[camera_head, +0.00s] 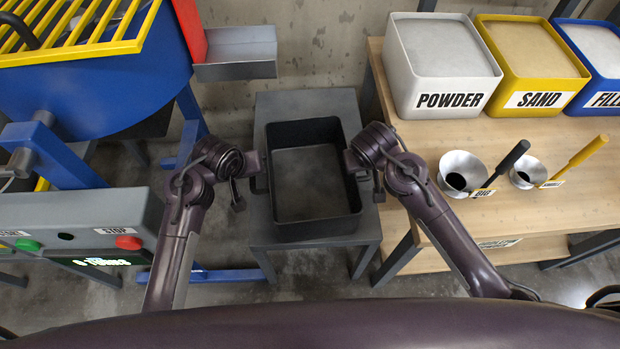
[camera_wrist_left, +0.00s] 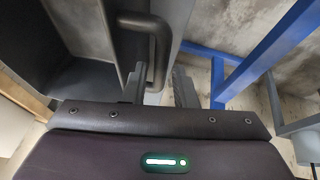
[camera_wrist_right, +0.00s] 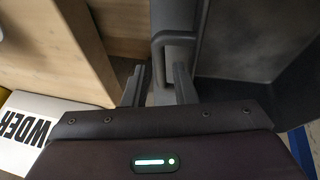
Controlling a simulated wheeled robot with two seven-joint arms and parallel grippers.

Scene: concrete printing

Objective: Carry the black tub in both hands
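The black tub (camera_head: 312,228) stands upright on a small grey stand (camera_head: 290,103) in the head view. Its inside looks grey; I cannot tell whether that is its floor or contents. My left gripper (camera_head: 248,188) is at the tub's left side. In the left wrist view the tub's left handle (camera_wrist_left: 158,50) reaches between the open fingers (camera_wrist_left: 160,88). My right gripper (camera_head: 367,182) is at the tub's right side. In the right wrist view the right handle (camera_wrist_right: 158,60) reaches between the open fingers (camera_wrist_right: 159,86). Neither pair of fingers looks closed on its handle.
A blue machine (camera_head: 90,90) with a yellow grate and a grey chute (camera_head: 236,50) stands left. A control box (camera_head: 85,225) is below it. The wooden table (camera_head: 560,190) at right holds labelled bins, including powder (camera_head: 440,65) and sand (camera_head: 530,60), and two scoops.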

